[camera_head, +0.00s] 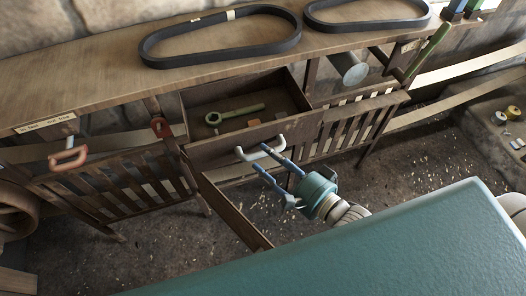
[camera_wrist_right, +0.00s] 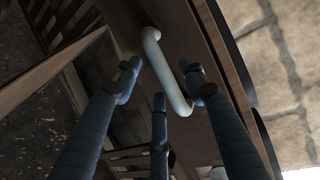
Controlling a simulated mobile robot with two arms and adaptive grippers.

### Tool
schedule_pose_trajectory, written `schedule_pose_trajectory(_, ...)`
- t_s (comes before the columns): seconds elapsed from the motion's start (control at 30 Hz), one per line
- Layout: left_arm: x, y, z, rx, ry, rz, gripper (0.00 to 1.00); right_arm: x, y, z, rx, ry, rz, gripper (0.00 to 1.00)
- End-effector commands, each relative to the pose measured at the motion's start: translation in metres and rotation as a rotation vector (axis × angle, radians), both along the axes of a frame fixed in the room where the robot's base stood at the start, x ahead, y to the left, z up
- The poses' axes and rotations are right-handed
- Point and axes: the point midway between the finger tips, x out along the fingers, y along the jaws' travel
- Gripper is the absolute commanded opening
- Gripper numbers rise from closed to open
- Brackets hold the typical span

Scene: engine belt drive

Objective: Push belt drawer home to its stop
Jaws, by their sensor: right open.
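A wooden drawer (camera_head: 228,152) under the workbench is pulled out, with its inside showing. A green wrench and a small orange piece lie in it. Its pale handle (camera_head: 262,151) is on the front; it also shows in the right wrist view (camera_wrist_right: 168,72). My right gripper (camera_head: 266,161) is at the handle, blue fingers open. In the right wrist view the handle passes between the fingertips (camera_wrist_right: 160,88); I cannot tell whether they touch it. My left gripper is not in view.
Two black belts (camera_head: 222,36) lie on the workbench top (camera_head: 110,72). A salmon-coloured handle (camera_head: 68,158) is at the left. An open wooden door panel (camera_head: 232,212) hangs below the drawer, near my right gripper. Slatted panels stand on both sides. Gravelly floor lies in front.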

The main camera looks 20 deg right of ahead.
Motion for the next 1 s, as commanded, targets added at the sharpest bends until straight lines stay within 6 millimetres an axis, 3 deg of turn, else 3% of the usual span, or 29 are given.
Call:
schedule_pose_trajectory(0.2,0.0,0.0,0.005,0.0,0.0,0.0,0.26,0.021,0.009,-0.004,-0.001,-0.001,-0.001,0.42)
schedule_pose_trajectory(0.53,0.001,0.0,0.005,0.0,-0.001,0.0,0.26,0.023,0.011,-0.005,-0.001,0.0,0.0,0.42)
schedule_pose_trajectory(0.73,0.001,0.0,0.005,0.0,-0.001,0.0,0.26,0.023,0.01,-0.005,-0.002,-0.001,0.0,0.02)
schedule_pose_trajectory(1.0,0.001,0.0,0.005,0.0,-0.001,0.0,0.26,0.025,0.01,-0.005,-0.002,-0.002,-0.001,0.0)
